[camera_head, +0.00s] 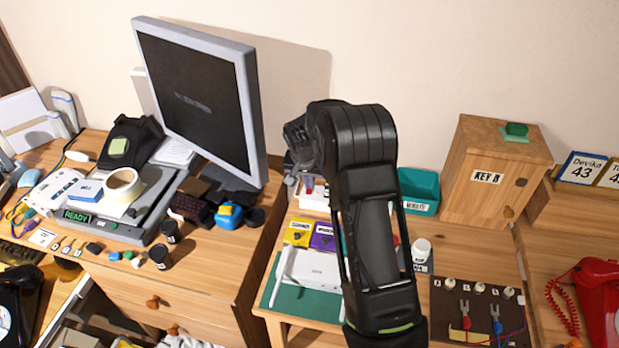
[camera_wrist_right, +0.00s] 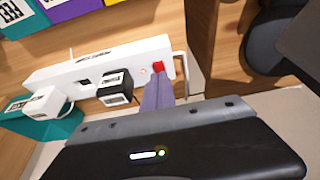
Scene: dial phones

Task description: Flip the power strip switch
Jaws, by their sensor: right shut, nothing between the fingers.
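In the right wrist view, a white power strip (camera_wrist_right: 100,75) runs across the picture with a small red switch (camera_wrist_right: 158,67) at its right end. I cannot make out the strip there. My left gripper is not in view.
A monitor (camera_head: 200,90) stands left of my right arm. A teal bin (camera_head: 420,190) and a wooden cabinet (camera_head: 497,170) stand to its right. A white box (camera_head: 315,268) lies on the green mat (camera_head: 300,303). A red phone (camera_head: 600,300) is at the far right.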

